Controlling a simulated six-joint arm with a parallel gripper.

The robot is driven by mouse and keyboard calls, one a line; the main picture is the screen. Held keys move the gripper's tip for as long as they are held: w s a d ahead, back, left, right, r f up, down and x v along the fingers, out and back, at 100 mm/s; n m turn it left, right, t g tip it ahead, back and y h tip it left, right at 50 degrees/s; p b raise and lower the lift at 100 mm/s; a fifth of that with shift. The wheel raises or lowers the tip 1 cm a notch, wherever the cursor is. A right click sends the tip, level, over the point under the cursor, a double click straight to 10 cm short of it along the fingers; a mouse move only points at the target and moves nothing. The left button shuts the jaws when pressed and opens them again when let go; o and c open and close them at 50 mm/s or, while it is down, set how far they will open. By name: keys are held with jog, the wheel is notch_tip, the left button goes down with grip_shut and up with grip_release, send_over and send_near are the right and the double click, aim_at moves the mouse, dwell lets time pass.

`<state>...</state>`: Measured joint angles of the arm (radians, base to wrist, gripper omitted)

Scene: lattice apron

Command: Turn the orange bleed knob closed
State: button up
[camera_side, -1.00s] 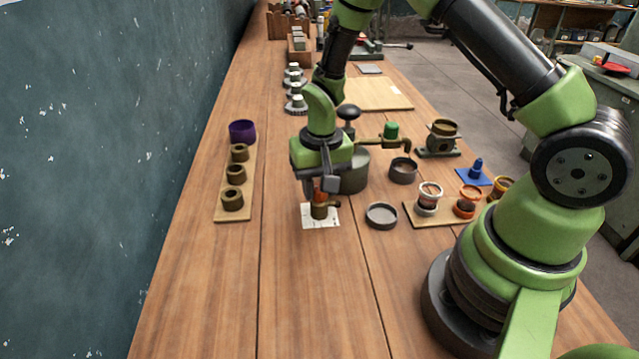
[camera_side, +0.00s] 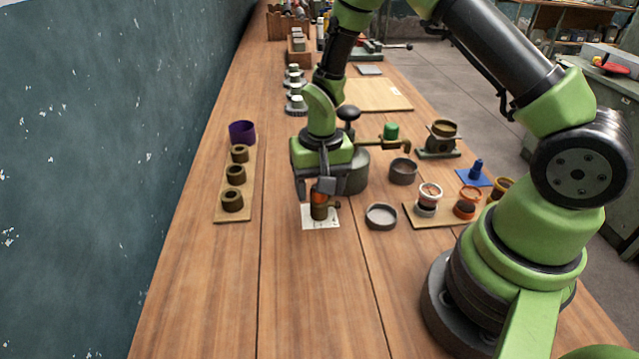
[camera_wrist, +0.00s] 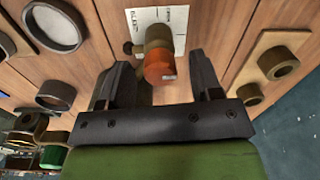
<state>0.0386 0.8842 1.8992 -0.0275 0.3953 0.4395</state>
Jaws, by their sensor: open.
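The orange bleed knob (camera_side: 320,197) sits on top of a small brass-brown valve body (camera_side: 319,211), which stands on a white marked card (camera_side: 321,223). In the wrist view the knob (camera_wrist: 159,68) shows between and just beyond the two dark fingers, with the card (camera_wrist: 178,18) behind the valve. My gripper (camera_side: 315,188) points down over the valve, its fingers spread. In the wrist view my gripper (camera_wrist: 161,80) is open, with a gap between each finger and the knob. One finger partly hides the knob in the side view.
A grey shallow dish (camera_side: 381,216) lies just right of the card. A wooden strip with brown rings (camera_side: 232,200) is to the left. A grey cylinder with a black knob (camera_side: 357,172) stands close behind my gripper. The table in front is clear.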

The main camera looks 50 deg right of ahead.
notch_tip(320, 180, up, 10)
dwell(0.5)
jog(key=shift+s+d, duration=0.1)
jog(key=s+a+r+n+t, duration=0.1)
jog(key=s+r+t, duration=0.15)
jog(key=r, duration=0.25)
jog(key=s+a+r+t, duration=0.1)
jog(key=s+r, duration=0.2)
jog(key=r, duration=0.3)
jog(key=s+a+r+n+t+y, duration=0.1)
jog(key=s+r, duration=0.4)
jog(key=s, duration=0.6)
jog(key=shift+a+r+n+t+y, duration=0.15)
jog(key=shift+a+n+t+y, duration=0.2)
jog(key=shift+n+t, duration=0.65)
jog(key=shift+m+t, duration=0.25)
jog(key=shift+m, duration=0.05)
